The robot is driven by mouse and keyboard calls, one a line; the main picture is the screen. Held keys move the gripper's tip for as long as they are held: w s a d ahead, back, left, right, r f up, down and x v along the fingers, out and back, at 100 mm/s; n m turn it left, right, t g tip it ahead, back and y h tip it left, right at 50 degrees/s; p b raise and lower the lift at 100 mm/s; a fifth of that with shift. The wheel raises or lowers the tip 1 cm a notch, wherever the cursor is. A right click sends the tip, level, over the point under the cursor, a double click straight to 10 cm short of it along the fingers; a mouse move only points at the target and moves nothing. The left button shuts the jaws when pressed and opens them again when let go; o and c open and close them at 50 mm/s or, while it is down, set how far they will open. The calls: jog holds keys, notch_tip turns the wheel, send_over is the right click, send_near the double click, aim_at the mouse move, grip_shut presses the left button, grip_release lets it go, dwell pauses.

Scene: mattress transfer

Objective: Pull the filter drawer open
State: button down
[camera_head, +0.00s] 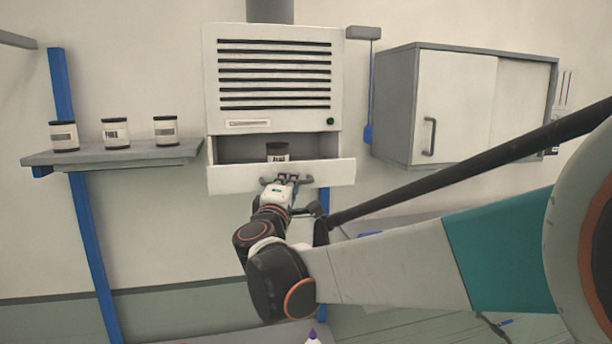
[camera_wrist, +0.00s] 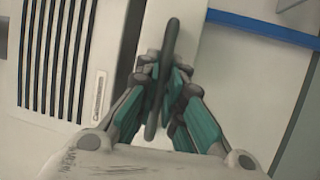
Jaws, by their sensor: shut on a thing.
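The filter drawer (camera_head: 225,180) is part of the white wall unit (camera_head: 272,118) with dark slats. It stands partly open, and its grey inside shows above the white front. A dark jar with a pale label (camera_head: 278,152) sits inside the drawer. My gripper (camera_head: 287,180) is at the middle of the drawer front, shut on the drawer's dark handle. In the wrist view the gripper (camera_wrist: 166,95) has its teal fingers on both sides of the handle bar (camera_wrist: 170,50). The jar does not show in the wrist view.
A shelf (camera_head: 115,154) on the left holds three jars (camera_head: 115,133). A grey and white cabinet (camera_head: 455,105) with a sliding door hangs on the right. Blue posts (camera_head: 85,200) stand below.

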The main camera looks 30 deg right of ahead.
jog(key=s+a, duration=0.1)
jog(key=s, duration=0.5)
jog(key=shift+s+a, duration=0.25)
jog(key=c, duration=1.7)
grip_release()
jog(key=v, duration=1.2)
